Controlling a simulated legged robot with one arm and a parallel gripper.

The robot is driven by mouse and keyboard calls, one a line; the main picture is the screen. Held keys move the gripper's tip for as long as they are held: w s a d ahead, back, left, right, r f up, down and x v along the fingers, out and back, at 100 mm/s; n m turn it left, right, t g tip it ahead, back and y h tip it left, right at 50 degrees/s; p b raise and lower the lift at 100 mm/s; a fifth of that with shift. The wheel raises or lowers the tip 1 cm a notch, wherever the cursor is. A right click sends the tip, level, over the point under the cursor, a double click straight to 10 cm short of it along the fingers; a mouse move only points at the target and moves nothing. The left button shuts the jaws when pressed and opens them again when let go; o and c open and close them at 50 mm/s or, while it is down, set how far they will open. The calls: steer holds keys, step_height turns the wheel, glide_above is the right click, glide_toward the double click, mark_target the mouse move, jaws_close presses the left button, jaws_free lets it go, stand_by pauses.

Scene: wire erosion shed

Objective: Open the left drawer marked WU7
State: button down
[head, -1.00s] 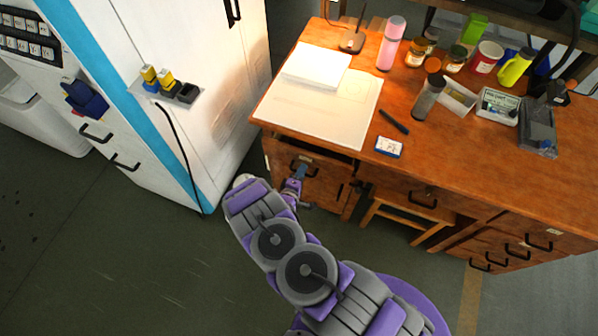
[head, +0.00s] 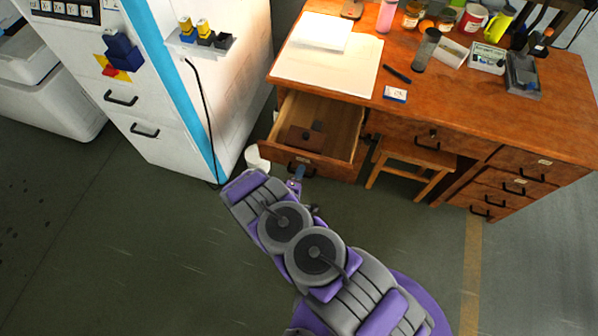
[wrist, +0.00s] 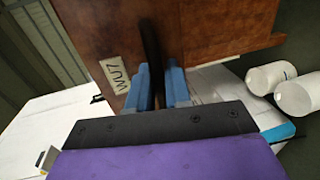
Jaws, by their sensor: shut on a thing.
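The left drawer (head: 337,158) of the wooden desk is pulled out, and its inside shows in the head view. A brown block-like thing (head: 306,138) lies in it. In the head view my gripper (head: 296,180) is at the drawer front, partly hidden by my arm.
The desk top (head: 480,100) holds papers, jars and a grey device. A wooden stool (head: 415,167) stands under the desk, right of the drawer. A white cabinet (head: 165,100) stands on the left. A white bin (head: 257,158) is beside the drawer. The floor in front is open.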

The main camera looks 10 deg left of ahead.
steer(key=shift+s+d+f, duration=0.2)
steer(key=shift+s+d, duration=0.15)
steer(key=shift+s, duration=0.4)
steer(key=c, duration=1.3)
jaws_free()
steer(key=shift+w, duration=0.1)
steer(key=shift+o, duration=0.2)
steer(key=shift+a, duration=0.1)
steer(key=shift+a+r, duration=0.1)
steer(key=shift+a, duration=0.05)
steer(key=p+v, duration=0.3)
steer(key=v, duration=1.4)
